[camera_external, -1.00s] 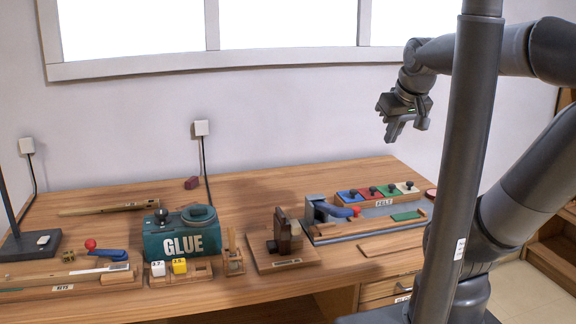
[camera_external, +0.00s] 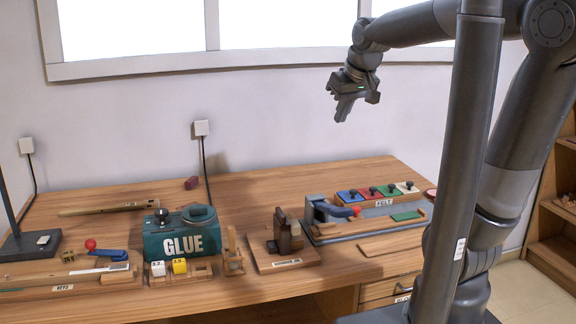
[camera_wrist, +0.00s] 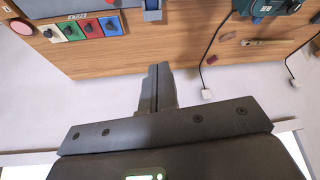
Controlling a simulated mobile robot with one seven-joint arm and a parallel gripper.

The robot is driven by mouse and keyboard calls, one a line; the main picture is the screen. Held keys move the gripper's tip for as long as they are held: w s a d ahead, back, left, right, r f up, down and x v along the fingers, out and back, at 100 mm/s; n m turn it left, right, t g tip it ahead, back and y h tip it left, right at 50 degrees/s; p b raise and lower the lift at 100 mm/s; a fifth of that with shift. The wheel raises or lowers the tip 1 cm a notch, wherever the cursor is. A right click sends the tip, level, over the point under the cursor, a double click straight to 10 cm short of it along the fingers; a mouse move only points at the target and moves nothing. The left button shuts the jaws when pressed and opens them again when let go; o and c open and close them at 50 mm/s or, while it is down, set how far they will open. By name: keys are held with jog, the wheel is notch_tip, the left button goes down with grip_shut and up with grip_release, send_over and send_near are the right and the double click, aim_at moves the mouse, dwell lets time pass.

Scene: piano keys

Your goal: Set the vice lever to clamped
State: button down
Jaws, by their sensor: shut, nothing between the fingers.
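Two blue levers with red knobs stand on the bench, and I cannot tell by label which is the vice lever. The right blue lever (camera_external: 330,209) lies low, beside a grey metal block on a long wooden rig, its red knob pointing right. The left blue lever (camera_external: 108,255) sits on a wooden board at the bench's left, with a red ball at its left end. My gripper (camera_external: 342,112) is shut and empty, high above the bench and apart from both levers. It also shows in the wrist view (camera_wrist: 158,90), fingers together.
A teal glue box (camera_external: 180,236) and a dark brown wooden block (camera_external: 284,232) on a board stand between the levers. The bench (camera_external: 245,195) is clear at the back middle.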

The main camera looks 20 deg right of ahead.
jog(key=w+a+f+n+g+y, duration=0.15)
jog(key=w+a, duration=0.45)
jog(key=a, duration=0.6)
jog(key=w+a+f+n+y, duration=0.15)
jog(key=w+a, duration=0.45)
jog(key=a, duration=0.6)
jog(key=a+f+n+g+y, duration=0.1)
jog(key=a+f, duration=0.4)
jog(key=a, duration=0.4)
jog(key=a+f+n+g, duration=0.1)
jog(key=a+f, duration=0.3)
jog(key=a, duration=0.6)
jog(key=a+f+n+g+y, duration=0.1)
jog(key=a+f+n+g, duration=0.1)
jog(key=a+f, duration=0.5)
jog(key=s+a+f, duration=0.1)
jog(key=a+f, duration=0.1)
jog(key=a, duration=0.1)
jog(key=a+f, duration=0.3)
jog(key=s+a+f, duration=0.1)
jog(key=a+f, duration=0.2)
jog(key=shift+s+a, duration=0.15)
jog(key=shift+s, duration=0.15)
jog(key=shift+s+a+f, duration=0.25)
jog(key=shift+s+a, duration=0.15)
jog(key=shift+a, duration=0.05)
